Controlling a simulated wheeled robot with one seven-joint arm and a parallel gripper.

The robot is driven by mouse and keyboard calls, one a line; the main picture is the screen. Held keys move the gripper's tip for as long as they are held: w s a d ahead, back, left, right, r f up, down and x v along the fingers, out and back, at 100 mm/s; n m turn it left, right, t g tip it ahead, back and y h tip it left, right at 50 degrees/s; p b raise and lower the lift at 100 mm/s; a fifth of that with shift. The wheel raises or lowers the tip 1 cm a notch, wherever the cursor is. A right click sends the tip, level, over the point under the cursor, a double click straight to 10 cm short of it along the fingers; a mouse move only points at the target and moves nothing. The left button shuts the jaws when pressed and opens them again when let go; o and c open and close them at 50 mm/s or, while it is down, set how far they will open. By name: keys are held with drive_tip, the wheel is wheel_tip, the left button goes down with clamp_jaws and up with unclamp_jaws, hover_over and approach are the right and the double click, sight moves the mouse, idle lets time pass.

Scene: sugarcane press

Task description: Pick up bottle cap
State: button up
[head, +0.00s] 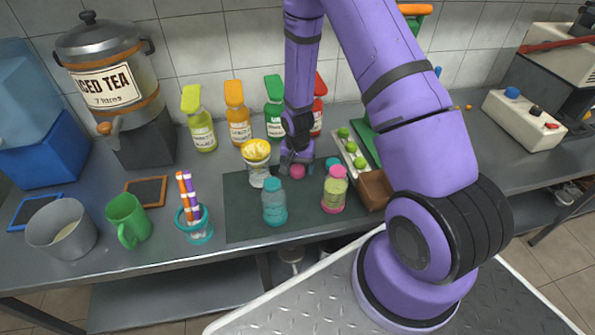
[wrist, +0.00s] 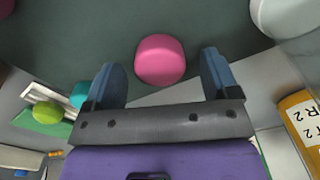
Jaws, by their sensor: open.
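A round pink bottle cap (head: 297,172) lies on the dark mat (head: 245,215) toward its back edge. In the wrist view the pink cap (wrist: 160,60) sits between the two blue fingers of my gripper (wrist: 160,72), with a gap on each side. My gripper (head: 296,158) is open, pointing down just behind the cap in the head view. A teal cap (head: 332,163) lies to the right, and it also shows at the left of the wrist view (wrist: 79,95), outside the fingers.
A teal bottle (head: 274,204) and a green bottle with pink ends (head: 335,190) stand in front. A yellow-topped glass (head: 257,165) stands left. A white tray with limes (head: 352,150) and a brown box (head: 375,188) are right. Several syrup bottles (head: 238,120) stand behind.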

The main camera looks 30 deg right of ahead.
drive_tip(key=shift+f, duration=0.45)
drive_tip(key=c, duration=1)
